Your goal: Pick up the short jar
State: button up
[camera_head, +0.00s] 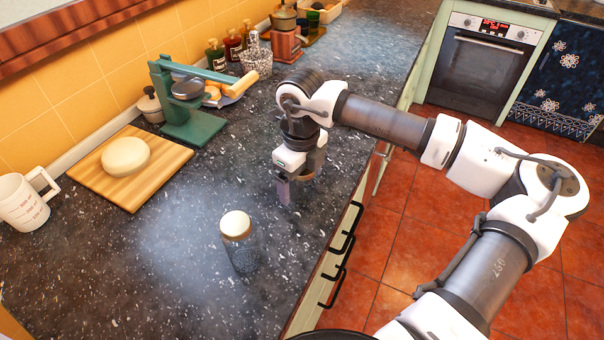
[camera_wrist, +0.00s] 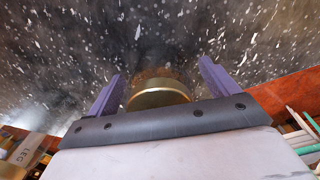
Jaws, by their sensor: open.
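In the wrist view, a jar with a round gold lid (camera_wrist: 158,94) shows between the two purple fingers of my gripper (camera_wrist: 162,70). The fingers are open, with a visible gap on each side of the lid. Most of this jar's body is hidden below its lid. In the head view, my gripper (camera_head: 284,188) points down close over the dark counter, and only a small brownish patch shows behind it, too little to identify. A glass jar with a cream lid (camera_head: 236,224) stands upright on the counter, nearer the camera and apart from my gripper.
A wooden board (camera_head: 168,181) with a pale round item (camera_head: 126,156) lies to the left, near a white measuring mug (camera_head: 22,203). A green press (camera_head: 196,128), bottles and a patterned cup (camera_head: 257,64) stand along the wall. The speckled counter (camera_head: 150,270) is clear at the front left.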

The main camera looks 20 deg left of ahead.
jog(key=shift+f, duration=0.5)
jog(key=shift+c, duration=0.2)
jog(key=c, duration=1.1)
jog(key=shift+c, duration=0.2)
jog(key=shift+r, duration=0.1)
notch_tip(320, 180, up, 20)
jog(key=b, duration=0.3)
jog(key=shift+b, duration=0.35)
jog(key=shift+a, duration=0.1)
